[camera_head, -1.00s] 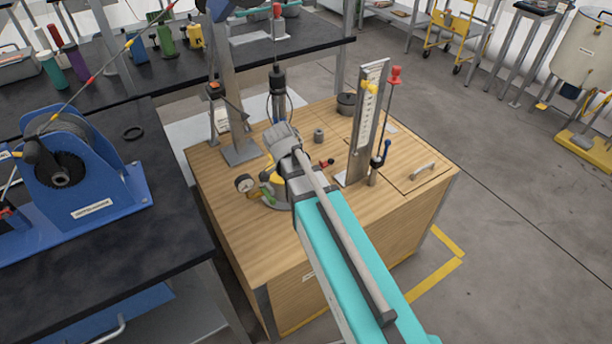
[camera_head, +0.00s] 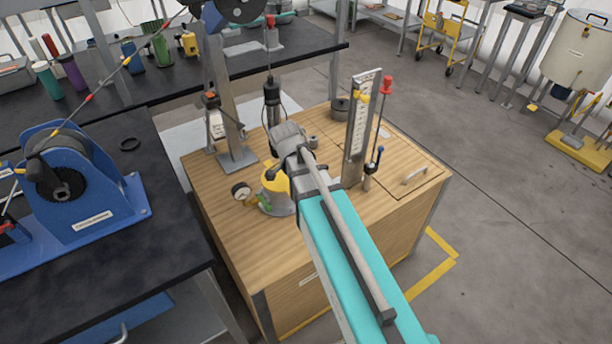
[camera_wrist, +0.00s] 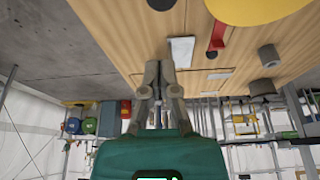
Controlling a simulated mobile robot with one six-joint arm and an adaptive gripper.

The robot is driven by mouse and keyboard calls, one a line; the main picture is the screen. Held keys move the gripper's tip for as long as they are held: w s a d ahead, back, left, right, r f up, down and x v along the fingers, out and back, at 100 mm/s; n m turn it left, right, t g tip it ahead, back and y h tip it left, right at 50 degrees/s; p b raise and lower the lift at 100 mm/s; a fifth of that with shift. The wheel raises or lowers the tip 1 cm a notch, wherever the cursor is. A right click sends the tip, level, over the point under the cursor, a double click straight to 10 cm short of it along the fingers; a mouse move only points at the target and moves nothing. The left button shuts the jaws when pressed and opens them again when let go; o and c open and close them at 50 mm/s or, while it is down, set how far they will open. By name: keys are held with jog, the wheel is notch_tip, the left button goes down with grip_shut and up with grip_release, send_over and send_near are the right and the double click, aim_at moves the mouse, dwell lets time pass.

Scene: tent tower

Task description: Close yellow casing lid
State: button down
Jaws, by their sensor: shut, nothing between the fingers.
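The yellow casing lid (camera_head: 275,180) shows beside my arm in the head view, over a round grey casing (camera_head: 278,203) on the wooden cabinet top. My arm hides its right part, so I cannot tell whether it is fully closed. In the wrist view, a rounded yellow part (camera_wrist: 250,8), apparently the lid, is cut off by the top edge. My gripper (camera_wrist: 158,68) is shut and empty, its fingertips together and apart from the yellow part. The gripper's fingers are hidden behind my arm in the head view.
A pressure gauge (camera_head: 241,190) sits left of the casing. An upright scale panel (camera_head: 361,130) and a red-knobbed rod (camera_head: 387,86) stand to the right. A metal post (camera_head: 226,100) stands behind. In the wrist view, a red part (camera_wrist: 217,38) and a grey cylinder (camera_wrist: 268,55) are near the yellow part.

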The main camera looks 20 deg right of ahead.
jog(key=p+v, duration=0.6)
jog(key=v, duration=0.1)
dwell(0.3)
jog(key=shift+w+r, duration=0.1)
jog(key=shift+r, duration=0.05)
dwell(0.5)
jog(key=s+r+n+y+p, duration=0.3)
jog(key=s+n+p, duration=0.3)
jog(key=n, duration=0.9)
jog(key=shift+s+a+r+g+y, duration=0.35)
jog(key=shift+s+r, duration=0.5)
jog(key=shift+s, duration=0.65)
jog(key=shift+d, duration=0.1)
jog(key=shift+d, duration=0.1)
